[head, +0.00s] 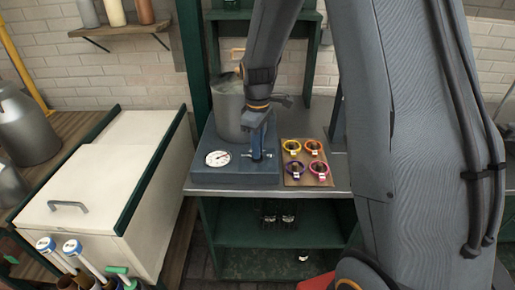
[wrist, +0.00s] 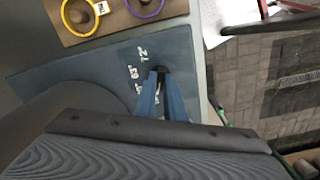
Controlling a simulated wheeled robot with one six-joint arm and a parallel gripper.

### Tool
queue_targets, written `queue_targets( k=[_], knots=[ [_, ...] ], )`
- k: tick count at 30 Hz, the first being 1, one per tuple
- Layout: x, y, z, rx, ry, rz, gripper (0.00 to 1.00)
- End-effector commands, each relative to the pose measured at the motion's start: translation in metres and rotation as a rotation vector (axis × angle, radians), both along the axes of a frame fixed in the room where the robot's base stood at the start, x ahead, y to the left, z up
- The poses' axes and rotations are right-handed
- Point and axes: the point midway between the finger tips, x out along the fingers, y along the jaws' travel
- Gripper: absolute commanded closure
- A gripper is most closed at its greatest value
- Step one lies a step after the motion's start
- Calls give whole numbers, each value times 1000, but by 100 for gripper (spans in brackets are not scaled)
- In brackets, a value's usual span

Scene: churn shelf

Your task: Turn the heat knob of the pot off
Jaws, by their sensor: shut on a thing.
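A grey metal pot (head: 230,112) stands on a blue-grey heater base (head: 235,177) on the bench. A white dial gauge (head: 218,158) is on the base's front left. My gripper (head: 257,156) points down at the base's front right, its blue fingers shut on the heat knob. In the wrist view, my gripper (wrist: 161,82) closes around the small dark heat knob (wrist: 161,70), mostly hidden between the fingers. White number marks (wrist: 139,66) are printed on the base beside it. The knob's pointing direction is hard to make out.
A wooden board (head: 307,181) with yellow, orange, purple and pink rings lies just right of the base. A white chest (head: 95,175) with a handle stands at the left. A shelf with dark items (head: 278,217) is below the bench.

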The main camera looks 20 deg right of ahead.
Motion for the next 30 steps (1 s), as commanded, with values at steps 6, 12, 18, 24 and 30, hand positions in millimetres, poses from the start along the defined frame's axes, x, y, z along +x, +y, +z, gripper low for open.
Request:
queue_targets(
  k=[6,12,18,24,30],
  knots=[
    [3,1,2,1,-7,2,100],
    [2,0,1,0,-4,1,72],
    [1,0,1,0,-3,-1,72],
    [2,0,16,0,-6,-1,72],
    [2,0,48,0,-6,0,72]
  ],
)
